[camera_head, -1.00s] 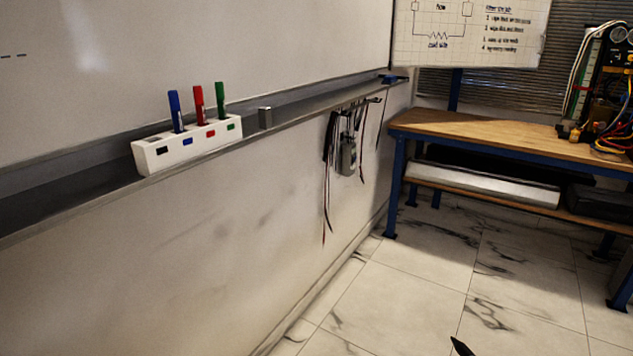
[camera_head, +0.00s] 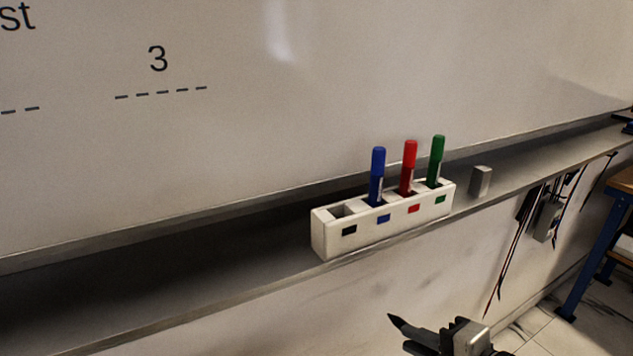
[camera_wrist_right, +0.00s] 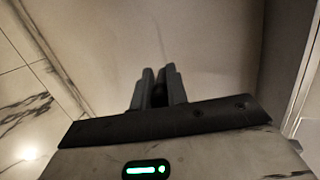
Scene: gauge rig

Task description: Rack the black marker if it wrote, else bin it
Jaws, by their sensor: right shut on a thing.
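The whiteboard (camera_head: 300,90) shows a "3" above a dashed line (camera_head: 160,92); I see no pen stroke on the part in view. No bin is in view. My left gripper is out of view.
Blue (camera_head: 377,175), red (camera_head: 408,168) and green (camera_head: 436,162) markers stand in the rack's other slots. A small grey block (camera_head: 481,181) sits right of it on the tray (camera_head: 150,290). Cables (camera_head: 515,240) hang below at the right, near a blue-legged bench (camera_head: 590,250).

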